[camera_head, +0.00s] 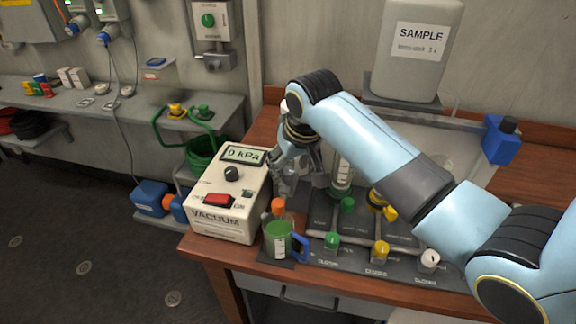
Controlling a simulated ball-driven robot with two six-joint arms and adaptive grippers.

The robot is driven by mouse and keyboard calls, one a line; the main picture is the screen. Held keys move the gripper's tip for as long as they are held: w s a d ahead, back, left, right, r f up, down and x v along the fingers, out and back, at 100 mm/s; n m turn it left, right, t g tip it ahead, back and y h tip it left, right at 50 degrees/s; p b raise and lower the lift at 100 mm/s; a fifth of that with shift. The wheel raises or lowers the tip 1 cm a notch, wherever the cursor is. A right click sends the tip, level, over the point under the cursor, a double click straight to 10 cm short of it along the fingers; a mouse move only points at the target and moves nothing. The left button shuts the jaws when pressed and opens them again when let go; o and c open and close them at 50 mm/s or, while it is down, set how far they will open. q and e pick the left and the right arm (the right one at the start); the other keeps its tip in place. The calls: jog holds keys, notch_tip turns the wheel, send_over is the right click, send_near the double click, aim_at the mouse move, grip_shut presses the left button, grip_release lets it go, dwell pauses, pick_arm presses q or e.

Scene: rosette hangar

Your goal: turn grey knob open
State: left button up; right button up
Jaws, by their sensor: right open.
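A pale grey-white knob (429,261) stands at the right end of the front row on the dark panel (400,268). It is the only knob I see near to grey. A green knob (332,241) and a yellow knob (380,253) stand to its left in the same row. My right arm reaches in from the right above the panel. My right gripper (286,184) is open, pointing down, just right of the vacuum box and well left of the grey-white knob. Its fingers are partly hard to make out against the things behind. My left gripper is not in view.
The white vacuum box (222,222) reads 0 kPa. A jug of green liquid (279,240) with a blue handle stands in front of the gripper. A glass cylinder (342,174), a SAMPLE container (415,70) and a blue bottle (502,142) stand farther back.

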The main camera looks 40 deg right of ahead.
jog(key=shift+x, duration=0.9)
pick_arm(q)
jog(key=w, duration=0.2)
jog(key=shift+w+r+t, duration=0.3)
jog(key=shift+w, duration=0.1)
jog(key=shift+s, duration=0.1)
pick_arm(e)
jog(key=shift+c, duration=0.4)
jog(key=c, duration=0.7)
grip_shut()
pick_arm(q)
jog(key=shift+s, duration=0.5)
pick_arm(e)
jog(key=shift+n, duration=0.7)
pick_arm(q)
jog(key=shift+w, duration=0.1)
pick_arm(e)
jog(key=o, duration=0.8)
grip_release()
jog(key=shift+y, duration=0.3)
